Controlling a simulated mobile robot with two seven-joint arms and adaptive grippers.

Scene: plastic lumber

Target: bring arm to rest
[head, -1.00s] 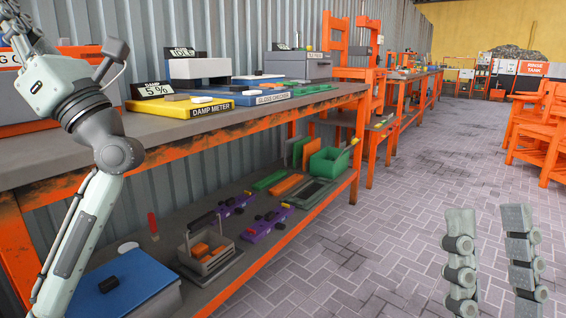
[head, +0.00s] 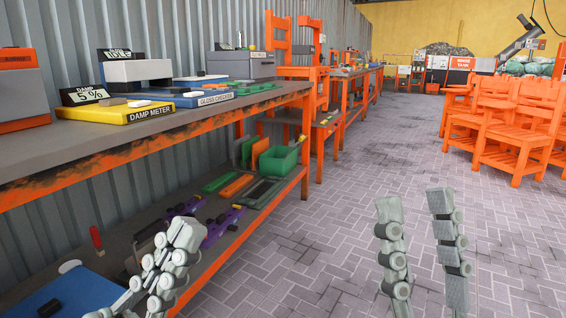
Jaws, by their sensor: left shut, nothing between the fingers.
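My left gripper (head: 178,238) is at the lower left, in front of the workbench's lower shelf. Its fingers are close together, with nothing seen between them. It hides part of the shelf's contents. My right gripper (head: 414,202) points up at the lower right over the open floor. Its two fingers stand well apart with only paving between them. Neither gripper is seen touching anything.
The orange-framed workbench (head: 150,143) runs along the left, with a yellow damp meter (head: 150,113) on top. A green bin (head: 278,160) and a blue box (head: 62,298) are on its lower shelf. Orange chairs (head: 515,125) stand at the right. The middle floor is clear.

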